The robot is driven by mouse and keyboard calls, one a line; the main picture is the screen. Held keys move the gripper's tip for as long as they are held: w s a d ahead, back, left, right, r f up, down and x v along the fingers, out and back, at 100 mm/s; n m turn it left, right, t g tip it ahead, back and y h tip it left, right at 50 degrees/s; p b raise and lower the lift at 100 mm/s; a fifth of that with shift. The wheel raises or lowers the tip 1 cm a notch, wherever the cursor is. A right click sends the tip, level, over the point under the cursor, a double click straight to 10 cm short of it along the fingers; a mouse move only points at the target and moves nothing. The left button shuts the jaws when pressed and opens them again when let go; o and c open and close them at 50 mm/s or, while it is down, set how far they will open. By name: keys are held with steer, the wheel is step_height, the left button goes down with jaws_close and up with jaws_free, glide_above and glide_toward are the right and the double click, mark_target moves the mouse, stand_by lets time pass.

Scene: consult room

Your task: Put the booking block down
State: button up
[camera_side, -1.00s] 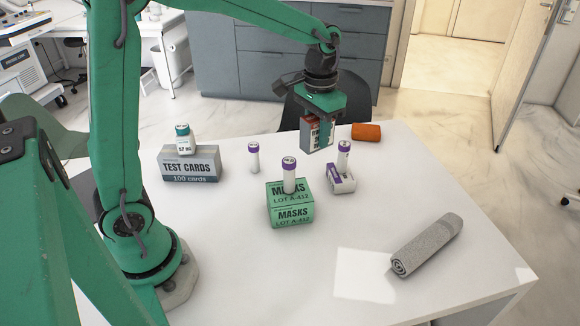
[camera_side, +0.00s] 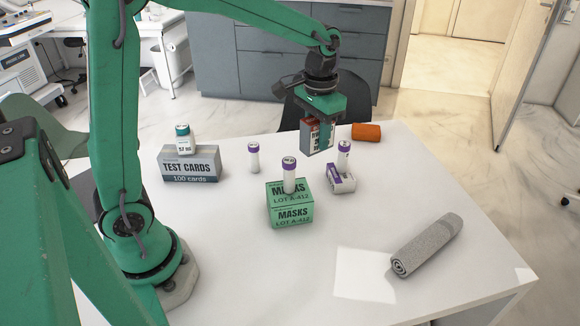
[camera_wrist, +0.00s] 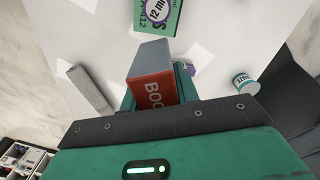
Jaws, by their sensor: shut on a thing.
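The booking block (camera_side: 311,137) is a grey and red upright block near the back edge of the white table. My gripper (camera_side: 321,133) is shut on it from above. In the wrist view the block (camera_wrist: 152,62) shows a grey face and a red face with part of its lettering, between the fingers of my gripper (camera_wrist: 157,92). Its lower end is close to the tabletop; I cannot tell whether it touches.
An orange roll (camera_side: 366,132) lies right of the block. A green masks box (camera_side: 291,213) bears another tube. A test cards box (camera_side: 190,166) is left; a grey roll (camera_side: 428,245) lies front right.

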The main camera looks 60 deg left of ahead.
steer(key=s+d+f+m, duration=0.1)
steer(key=s+d+f, duration=0.2)
steer(key=s+d, duration=0.6)
steer(key=s+d+f+m, duration=0.2)
steer(key=s+d+f, duration=0.2)
steer(key=s+d, duration=0.6)
steer(key=d, duration=0.5)
steer(key=shift+d, duration=0.35)
steer(key=shift+w, duration=0.1)
steer(key=w+a+f, duration=0.1)
steer(key=w+f, duration=0.1)
steer(key=w, duration=0.1)
steer(key=w+a+f, duration=0.2)
steer(key=w, duration=0.2)
steer(key=w+a+f, duration=0.2)
steer(key=w+f, duration=0.1)
steer(key=shift+w+a, duration=0.1)
steer(key=shift+w, duration=0.1)
steer(key=shift+f, duration=1.75)
steer(key=shift+f, duration=0.2)
steer(key=o, duration=1.1)
